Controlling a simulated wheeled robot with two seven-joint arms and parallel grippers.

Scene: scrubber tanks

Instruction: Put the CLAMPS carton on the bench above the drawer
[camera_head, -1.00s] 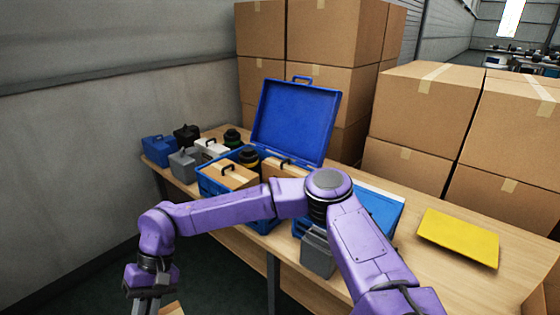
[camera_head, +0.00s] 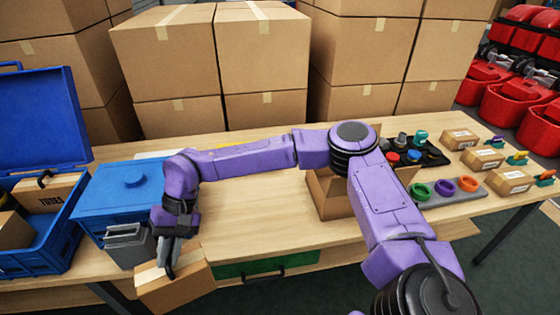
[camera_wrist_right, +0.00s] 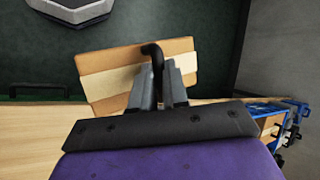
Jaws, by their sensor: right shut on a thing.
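My right gripper (camera_head: 174,260) is shut on the black handle of a brown carton (camera_head: 182,292) with a pale tape band. The carton hangs tilted in front of the bench's front edge, left of the green drawer (camera_head: 285,262). No lettering on it is readable. In the right wrist view the fingers (camera_wrist_right: 160,88) grip the handle (camera_wrist_right: 152,54) and the carton (camera_wrist_right: 108,82) shows behind them. The wooden bench (camera_head: 275,215) is bare on top above the drawer. My left gripper is out of view.
Left on the bench are a blue lidded box (camera_head: 110,195), a grey bin (camera_head: 128,245) and an open blue case (camera_head: 62,245) holding cartons. An open carton (camera_head: 328,198) stands right of the bare area, partly behind my arm. Small labelled cartons (camera_head: 483,157) and colored rings (camera_head: 445,188) lie farther right.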

